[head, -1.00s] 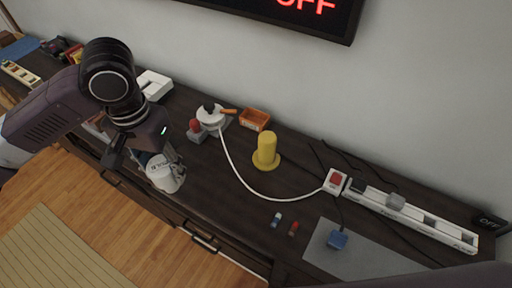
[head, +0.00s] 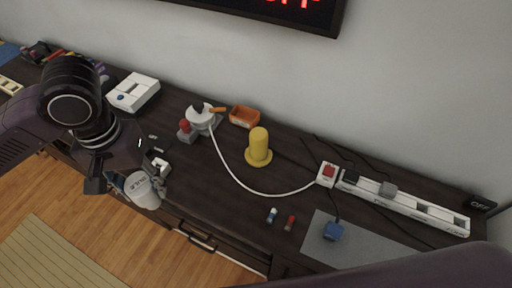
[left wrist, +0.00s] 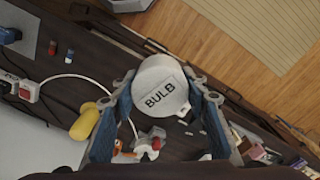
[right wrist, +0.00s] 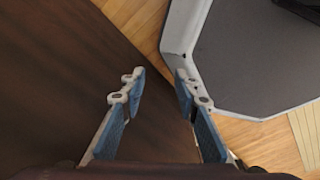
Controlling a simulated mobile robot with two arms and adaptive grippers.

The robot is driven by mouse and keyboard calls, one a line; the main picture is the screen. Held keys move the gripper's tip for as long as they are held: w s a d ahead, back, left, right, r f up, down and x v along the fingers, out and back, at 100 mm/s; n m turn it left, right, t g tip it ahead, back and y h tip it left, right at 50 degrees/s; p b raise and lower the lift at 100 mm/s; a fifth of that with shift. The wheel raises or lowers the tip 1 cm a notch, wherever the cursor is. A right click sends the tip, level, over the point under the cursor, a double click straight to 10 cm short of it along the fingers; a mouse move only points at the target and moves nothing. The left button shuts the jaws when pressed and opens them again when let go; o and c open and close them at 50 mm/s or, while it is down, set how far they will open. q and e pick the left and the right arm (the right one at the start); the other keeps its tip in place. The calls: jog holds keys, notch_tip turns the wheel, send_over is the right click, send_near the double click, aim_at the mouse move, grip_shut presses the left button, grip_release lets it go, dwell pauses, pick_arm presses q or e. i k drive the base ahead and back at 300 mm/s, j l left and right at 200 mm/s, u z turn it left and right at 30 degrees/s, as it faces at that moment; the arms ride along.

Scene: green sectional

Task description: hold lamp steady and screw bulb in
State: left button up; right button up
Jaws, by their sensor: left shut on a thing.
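A white cylinder marked BULB (head: 143,191) is held between the fingers of my left gripper (head: 140,172), above the front edge of the dark cabinet. In the left wrist view the white cylinder (left wrist: 160,86) sits between both blue-padded fingers (left wrist: 165,88). A small white and grey device (head: 200,116) with a red knob stands on the cabinet, a white cable running from it; I cannot tell whether it is the lamp. A yellow post on a round base (head: 258,148) stands to its right. My right gripper (right wrist: 157,88) is open and empty in the right wrist view.
A white power strip (head: 405,203) with a red switch box (head: 328,174) lies at the right. An orange tray (head: 244,116) and a white box (head: 133,92) stand along the back. A grey mat (head: 350,245) lies front right. The cabinet's middle front is mostly clear.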

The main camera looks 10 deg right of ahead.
aim_at(258, 155)
jog(key=i+j, duration=0.1)
jog(key=j, duration=1)
jog(key=i+j, duration=0.15)
jog(key=j, duration=0.4)
jog(key=z, duration=1.5)
jog(key=j, duration=0.05)
